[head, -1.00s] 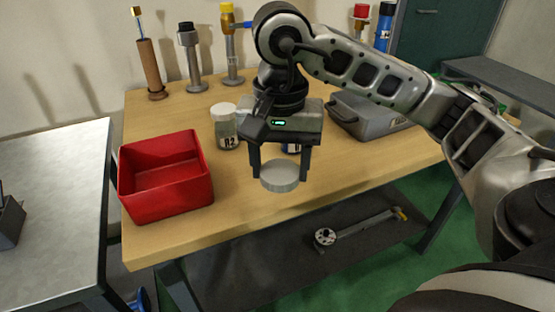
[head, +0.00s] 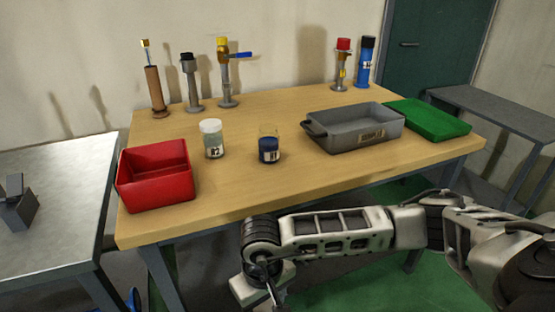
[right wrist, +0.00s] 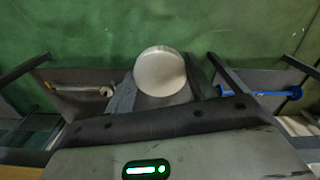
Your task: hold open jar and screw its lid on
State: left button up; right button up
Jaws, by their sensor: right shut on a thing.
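The open jar (head: 269,147) stands upright on the wooden table, with dark blue contents, a white label and no lid on top. My right gripper (right wrist: 160,80) is shut on the round white lid (right wrist: 160,70), which shows between its fingers in the right wrist view. In the head view my right arm reaches low across the front of the table, apart from the jar. The gripper's fingers and the lid are out of that view. My left gripper is not in view.
A capped jar (head: 212,139) labelled R2 stands left of the open jar, near a red bin (head: 156,176). A grey tray (head: 352,132) and a green tray (head: 428,120) lie to the right. Several upright fittings line the back. The table's front middle is clear.

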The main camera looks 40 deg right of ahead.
aim_at(268, 138)
jog(key=u, duration=2.7)
jog(key=k, duration=2.55)
jog(key=z, duration=1.95)
